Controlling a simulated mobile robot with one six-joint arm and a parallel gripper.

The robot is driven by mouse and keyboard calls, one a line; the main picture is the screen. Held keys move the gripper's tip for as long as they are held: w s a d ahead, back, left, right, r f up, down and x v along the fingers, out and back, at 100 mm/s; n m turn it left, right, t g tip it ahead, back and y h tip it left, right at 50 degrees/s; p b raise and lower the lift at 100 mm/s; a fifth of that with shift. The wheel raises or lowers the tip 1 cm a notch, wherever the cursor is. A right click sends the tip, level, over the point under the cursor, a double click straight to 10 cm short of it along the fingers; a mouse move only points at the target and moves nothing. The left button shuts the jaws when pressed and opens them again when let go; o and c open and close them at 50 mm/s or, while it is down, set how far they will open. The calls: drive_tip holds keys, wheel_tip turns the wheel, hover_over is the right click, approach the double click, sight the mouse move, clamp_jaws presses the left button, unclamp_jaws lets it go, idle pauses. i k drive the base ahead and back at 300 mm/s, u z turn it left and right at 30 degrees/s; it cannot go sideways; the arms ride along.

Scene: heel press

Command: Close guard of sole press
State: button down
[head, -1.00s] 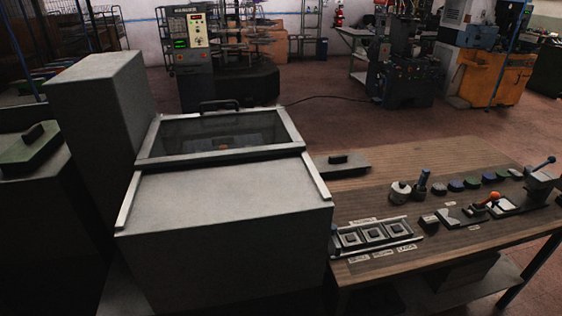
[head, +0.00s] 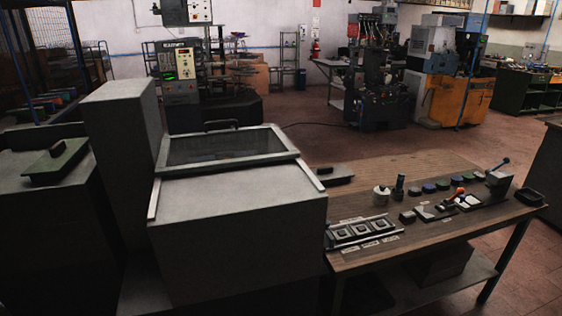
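The sole press is a large grey box (head: 240,225) in the left middle of the head view, with a taller grey block at its left. Its guard (head: 225,145) is a light-framed, dark see-through panel with a black handle (head: 223,125) at its far edge. The guard sits at the far part of the press top. Light side rails (head: 309,175) run along both edges of the top, and the near part of the top is bare. What lies under the panel is too dark to make out. My gripper is not in view.
A wooden workbench (head: 360,262) stands against the press's right side, carrying a tray with square pieces (head: 362,232), small coloured blocks and a lever tool (head: 497,180). A dark cabinet with a green-topped lid (head: 57,160) stands at left. Open red floor and machines lie behind.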

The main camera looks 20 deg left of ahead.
sight(162, 170)
drive_tip(key=u, duration=0.55)
drive_tip(key=k, duration=0.6)
drive_tip(key=u, duration=1.3)
drive_tip(key=i, duration=0.5)
drive_tip(key=z, duration=0.2)
